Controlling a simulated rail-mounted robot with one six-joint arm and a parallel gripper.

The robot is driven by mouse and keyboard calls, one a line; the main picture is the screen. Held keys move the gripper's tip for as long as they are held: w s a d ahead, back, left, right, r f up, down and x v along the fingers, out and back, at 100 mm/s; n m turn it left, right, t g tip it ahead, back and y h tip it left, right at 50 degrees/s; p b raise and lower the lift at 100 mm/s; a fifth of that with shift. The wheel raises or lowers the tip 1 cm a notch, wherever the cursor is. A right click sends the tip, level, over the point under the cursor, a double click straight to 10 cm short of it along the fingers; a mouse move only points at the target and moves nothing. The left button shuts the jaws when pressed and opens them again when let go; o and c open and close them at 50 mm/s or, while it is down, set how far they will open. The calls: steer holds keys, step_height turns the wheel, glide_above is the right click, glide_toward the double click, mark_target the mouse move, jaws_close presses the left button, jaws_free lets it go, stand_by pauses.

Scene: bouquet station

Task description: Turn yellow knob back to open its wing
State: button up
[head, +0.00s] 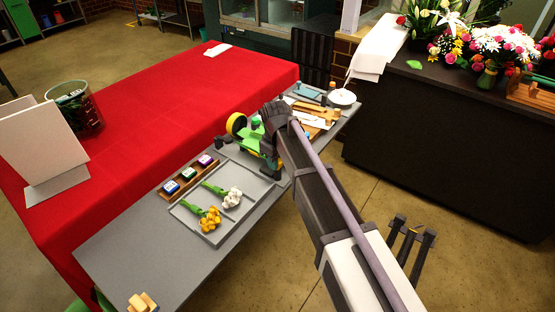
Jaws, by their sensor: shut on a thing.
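A small green and dark fixture (266,145) stands on the grey bench behind the tray. A round yellow part (236,123), which looks like the yellow knob, shows at its left side. My gripper (272,118) is at the fixture, coming in from the right. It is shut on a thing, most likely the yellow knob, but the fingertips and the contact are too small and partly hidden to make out. I cannot tell how far the wing stands open.
A grey tray (178,210) with white flowers (232,198) and orange flowers (209,220) lies in front of the fixture. A wooden rack (186,180) of small boxes is beside it. A white bowl (342,98) and wooden pieces (316,112) lie behind. The red table (150,140) borders the left.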

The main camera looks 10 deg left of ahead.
stand_by(0.4)
steer(key=o, duration=0.9)
steer(key=r+p, duration=1)
steer(key=shift+s+a+r+p, duration=0.1)
steer(key=shift+s+r+p, duration=0.1)
steer(key=shift+r+p, duration=0.2)
